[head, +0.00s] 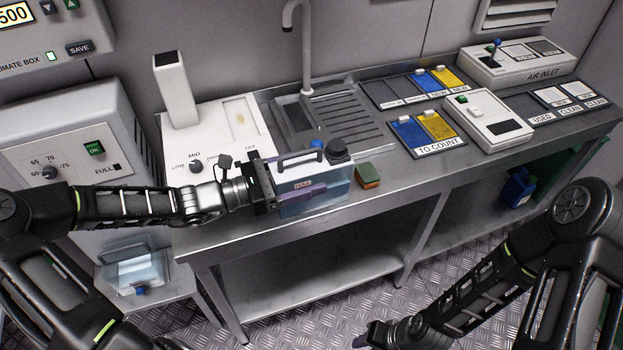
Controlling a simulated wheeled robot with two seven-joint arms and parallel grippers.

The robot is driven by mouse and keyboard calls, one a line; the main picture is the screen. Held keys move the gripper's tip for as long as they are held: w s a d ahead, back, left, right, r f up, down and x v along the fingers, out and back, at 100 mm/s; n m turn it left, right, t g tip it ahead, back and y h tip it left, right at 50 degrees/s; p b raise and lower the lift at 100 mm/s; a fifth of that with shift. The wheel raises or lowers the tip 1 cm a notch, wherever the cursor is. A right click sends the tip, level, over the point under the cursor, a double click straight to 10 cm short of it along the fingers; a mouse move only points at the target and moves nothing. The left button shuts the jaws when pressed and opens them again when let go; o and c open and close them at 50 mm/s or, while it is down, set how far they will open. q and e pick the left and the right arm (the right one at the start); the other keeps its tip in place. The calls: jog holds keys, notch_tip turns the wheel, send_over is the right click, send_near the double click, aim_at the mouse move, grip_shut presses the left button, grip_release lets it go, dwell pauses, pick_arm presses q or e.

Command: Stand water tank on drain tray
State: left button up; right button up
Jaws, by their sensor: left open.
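The water tank (322,197), a clear box with bluish water, a white lid, a dark top handle and a black cap, stands at the front edge of the steel counter, before the sink. The drain tray (352,122), a ridged metal surface, lies behind it beside the sink basin. My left gripper (306,176) is open at the tank's left front, with a purple finger across its front face; I cannot tell whether it touches. The far finger is hard to make out. My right gripper (376,333) is low at the bottom edge, away from the counter; its opening is unclear.
A tap (289,25) rises behind the sink. A green and orange sponge (368,176) lies right of the tank. A white dial unit (205,150) stands left, and card trays (428,133) lie right. Another clear tank (138,270) sits low at left.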

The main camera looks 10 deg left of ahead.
pick_arm(q)
jog(key=shift+c, duration=0.4)
grip_shut()
dwell(0.8)
